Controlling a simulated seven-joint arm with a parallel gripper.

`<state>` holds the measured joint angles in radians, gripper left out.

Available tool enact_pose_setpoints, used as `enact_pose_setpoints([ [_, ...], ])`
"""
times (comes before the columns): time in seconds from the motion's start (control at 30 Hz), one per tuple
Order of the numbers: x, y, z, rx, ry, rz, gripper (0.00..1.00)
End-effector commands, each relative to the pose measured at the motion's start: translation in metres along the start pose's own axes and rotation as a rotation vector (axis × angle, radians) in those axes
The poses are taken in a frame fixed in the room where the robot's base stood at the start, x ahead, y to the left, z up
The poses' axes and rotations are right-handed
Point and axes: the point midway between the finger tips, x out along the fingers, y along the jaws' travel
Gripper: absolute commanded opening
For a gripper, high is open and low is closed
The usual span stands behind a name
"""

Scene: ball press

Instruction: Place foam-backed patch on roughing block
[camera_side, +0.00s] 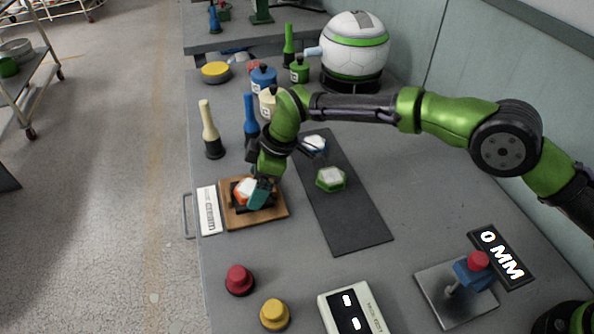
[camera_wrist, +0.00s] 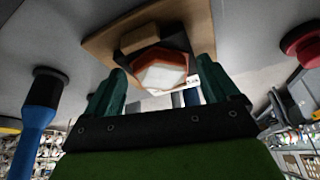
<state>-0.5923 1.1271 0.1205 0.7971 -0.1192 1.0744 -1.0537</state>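The foam-backed patch is a white hexagonal piece with an orange edge (camera_side: 241,191). It is at the roughing block, a wooden base (camera_side: 271,213) with a dark raised part, at the left of the mat. In the wrist view the patch (camera_wrist: 160,72) appears in front of the block's wooden board (camera_wrist: 100,45). My gripper (camera_side: 257,192) is low over the block with its teal fingers down. In the wrist view the fingers stand apart on either side of the patch (camera_wrist: 158,84). Whether they press on it, or the patch rests fully on the block, I cannot tell.
A dark mat (camera_side: 356,226) holds a green-edged patch (camera_side: 331,178) and a blue-edged patch (camera_side: 315,144). A white label (camera_side: 208,211) lies left of the block. Red (camera_side: 239,280) and yellow (camera_side: 275,314) knobs stand in front. Bottles and handled tools stand behind.

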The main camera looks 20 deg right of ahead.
Motion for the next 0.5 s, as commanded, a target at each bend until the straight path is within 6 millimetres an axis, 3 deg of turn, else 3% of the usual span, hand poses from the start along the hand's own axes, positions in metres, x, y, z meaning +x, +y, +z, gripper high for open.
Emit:
enact_pose_setpoints([
  [0.27,-0.003,0.0,-0.002,0.0,0.001,0.001,0.88],
  [0.5,-0.042,0.001,-0.002,0.0,0.003,0.003,0.88],
])
